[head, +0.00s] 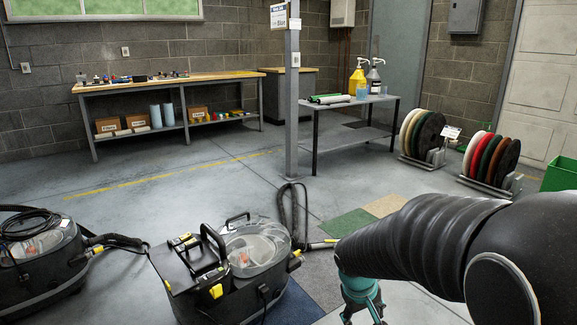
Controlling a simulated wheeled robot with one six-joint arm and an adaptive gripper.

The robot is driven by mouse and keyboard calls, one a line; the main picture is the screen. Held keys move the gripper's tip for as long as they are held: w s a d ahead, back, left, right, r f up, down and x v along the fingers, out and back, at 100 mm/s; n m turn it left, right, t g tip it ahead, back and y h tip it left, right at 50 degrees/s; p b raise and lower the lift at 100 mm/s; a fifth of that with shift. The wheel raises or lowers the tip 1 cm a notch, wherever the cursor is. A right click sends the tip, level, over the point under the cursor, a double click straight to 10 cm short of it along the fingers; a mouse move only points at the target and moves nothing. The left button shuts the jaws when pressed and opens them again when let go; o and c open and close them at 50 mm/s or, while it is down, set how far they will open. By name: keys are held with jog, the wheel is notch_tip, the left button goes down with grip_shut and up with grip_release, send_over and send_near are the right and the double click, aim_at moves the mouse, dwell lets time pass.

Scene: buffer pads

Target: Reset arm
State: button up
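My arm reaches in from the right edge and fills the lower right of the head view. Its end points down, and the teal part of my gripper (362,300) shows at the bottom edge. The fingertips are cut off or too unclear to tell whether they are open or shut. Round buffer pads stand upright in two floor racks at the right: cream, green and black pads in the left rack (436,158), and red, green and dark pads in the right rack (514,184). My gripper is well apart from both racks.
Two floor machines (180,285) (40,290) with hoses stand at the lower left. A grey post (292,110) rises mid-room. A side table (345,135) holds bottles, and a workbench (170,84) lines the back wall. A green bin (560,174) sits far right. The middle floor is open.

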jog(key=s+a+r+m+t+y+p, duration=0.1)
jog(key=s+r+m+t+y, duration=0.1)
jog(key=s+r, duration=1.3)
jog(key=s+m+t, duration=0.1)
jog(key=s, duration=0.2)
jog(key=shift+a+r+t+y, duration=0.15)
jog(key=shift+r+t+y, duration=0.15)
jog(key=shift+r, duration=0.05)
